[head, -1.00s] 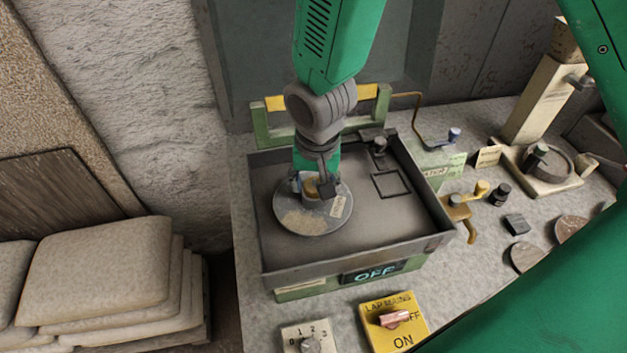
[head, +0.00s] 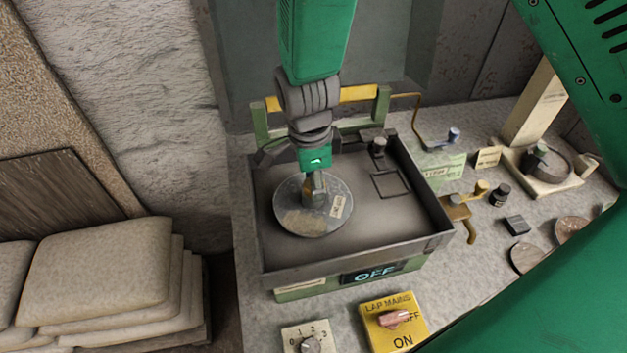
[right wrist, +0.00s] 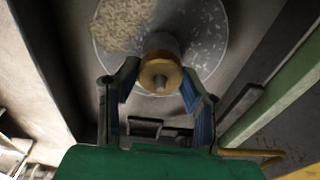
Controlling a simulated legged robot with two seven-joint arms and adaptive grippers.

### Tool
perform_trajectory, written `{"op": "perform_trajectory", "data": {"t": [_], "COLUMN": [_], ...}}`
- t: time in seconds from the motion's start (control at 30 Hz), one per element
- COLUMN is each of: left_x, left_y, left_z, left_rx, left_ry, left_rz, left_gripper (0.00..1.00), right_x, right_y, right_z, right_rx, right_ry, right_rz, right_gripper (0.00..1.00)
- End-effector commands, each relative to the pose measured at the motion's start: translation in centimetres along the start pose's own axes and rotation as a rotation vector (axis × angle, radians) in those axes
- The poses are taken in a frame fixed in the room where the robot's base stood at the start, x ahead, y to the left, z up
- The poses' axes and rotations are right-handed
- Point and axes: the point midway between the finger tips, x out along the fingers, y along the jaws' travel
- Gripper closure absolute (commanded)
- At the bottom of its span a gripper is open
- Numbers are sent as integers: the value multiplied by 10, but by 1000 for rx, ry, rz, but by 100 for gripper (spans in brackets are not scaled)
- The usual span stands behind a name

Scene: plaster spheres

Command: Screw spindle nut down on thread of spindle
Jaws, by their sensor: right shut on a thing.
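The grey round disc (head: 290,212) lies in the lapping machine's tray, with the spindle standing up from its middle. My right gripper (head: 316,188) comes down from above over the disc and mostly hides the nut in the head view. In the right wrist view, its blue-padded fingers (right wrist: 160,88) stand on both sides of the nut, and the gripper is shut on it. How far down the thread the nut sits cannot be told. My left gripper is not in view.
The dark tray (head: 350,263) has raised walls around the disc, and a green frame with a yellow bar (head: 358,93) stands behind. A display reads OFF (head: 375,275). The yellow LAP MAINS switch (head: 394,320) is in front. A brass tap (head: 459,210) and small parts lie right.

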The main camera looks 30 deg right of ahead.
Motion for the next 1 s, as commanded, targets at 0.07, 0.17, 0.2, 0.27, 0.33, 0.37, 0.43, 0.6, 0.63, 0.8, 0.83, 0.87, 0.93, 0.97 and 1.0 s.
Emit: {"op": "perform_trajectory", "data": {"t": [0.07,0.17,0.2,0.27,0.33,0.37,0.43,0.6,0.63,0.8,0.83,0.87,0.93,0.97,1.0], "left_x": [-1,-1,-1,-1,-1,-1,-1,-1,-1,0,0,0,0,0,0], "left_y": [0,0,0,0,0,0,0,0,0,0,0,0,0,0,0], "left_z": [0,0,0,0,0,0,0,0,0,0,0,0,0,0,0], "left_rx": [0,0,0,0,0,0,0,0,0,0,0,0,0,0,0], "left_ry": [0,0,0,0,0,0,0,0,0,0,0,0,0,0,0], "left_rz": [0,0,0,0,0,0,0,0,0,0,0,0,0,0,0], "left_gripper": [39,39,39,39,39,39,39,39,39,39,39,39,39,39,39], "right_x": [4,4,5,5,5,5,5,5,6,6,6,6,5,5,5], "right_y": [-2,-2,-2,-2,-2,-2,-2,-2,-2,1,1,2,2,2,2], "right_z": [1,0,0,0,0,0,0,0,0,-1,-1,-1,-1,-1,-1], "right_rx": [54,152,176,193,198,197,196,195,195,194,194,194,194,194,194], "right_ry": [63,66,66,67,67,67,67,68,68,70,70,70,70,70,69], "right_rz": [-26,-16,-15,-14,-13,-13,-14,-11,-10,-7,-7,-7,-7,-7,-7], "right_gripper": [100,100,100,100,100,100,100,41,41,48,53,53,53,53,53]}}
